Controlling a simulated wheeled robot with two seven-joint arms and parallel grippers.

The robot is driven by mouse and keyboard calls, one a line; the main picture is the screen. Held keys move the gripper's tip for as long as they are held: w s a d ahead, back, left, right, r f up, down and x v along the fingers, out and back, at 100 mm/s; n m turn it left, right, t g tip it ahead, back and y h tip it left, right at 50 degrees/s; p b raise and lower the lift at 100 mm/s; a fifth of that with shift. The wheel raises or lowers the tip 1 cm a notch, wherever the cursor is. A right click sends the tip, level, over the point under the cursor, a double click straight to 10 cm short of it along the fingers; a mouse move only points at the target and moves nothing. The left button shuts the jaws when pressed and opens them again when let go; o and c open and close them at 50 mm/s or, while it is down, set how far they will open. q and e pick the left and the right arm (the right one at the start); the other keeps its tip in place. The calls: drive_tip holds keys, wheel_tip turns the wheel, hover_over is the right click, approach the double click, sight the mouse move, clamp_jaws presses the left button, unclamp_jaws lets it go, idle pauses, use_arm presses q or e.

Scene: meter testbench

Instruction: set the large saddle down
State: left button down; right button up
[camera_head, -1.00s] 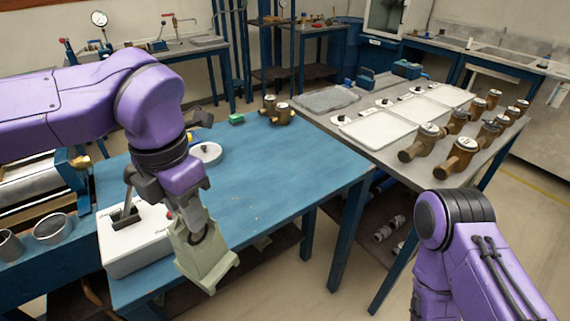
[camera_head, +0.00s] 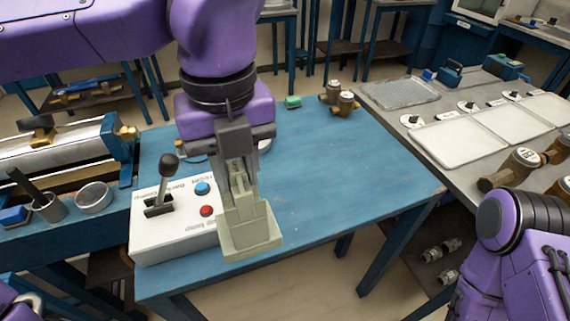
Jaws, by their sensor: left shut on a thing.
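The large saddle (camera_head: 248,232) is a pale grey-green stepped block with a broad base. My left gripper (camera_head: 240,182) points down and is shut on its upper part. The saddle is held in front of the blue table (camera_head: 335,165), near its front edge, beside the right end of the white control box. I cannot tell whether its base touches anything. My left arm hides part of the table behind it. My right arm shows at the right edge, but its gripper is out of view.
The white control box (camera_head: 165,240) has a lever, a blue button and a red button. Brass meters (camera_head: 345,103) and a green block (camera_head: 293,102) stand at the table's back. A grey bench (camera_head: 415,122) with white trays is on the right. The table's middle and right are clear.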

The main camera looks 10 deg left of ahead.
use_arm(q)
drive_tip(key=w+f+p, duration=0.4)
drive_tip(key=w+f, duration=0.8)
drive_tip(key=w, duration=0.1)
drive_tip(key=shift+a+f+p, duration=0.15)
drive_tip(key=shift+f+p, duration=0.05)
drive_tip(key=shift+p, duration=0.2)
drive_tip(key=shift+w, duration=0.1)
drive_tip(key=shift+f, duration=0.2)
drive_tip(key=c, duration=0.9)
unclamp_jaws()
drive_tip(key=shift+o, duration=0.2)
wheel_tip(320, 180, up, 12)
drive_tip(key=b, duration=0.1)
drive_tip(key=shift+r, duration=0.2)
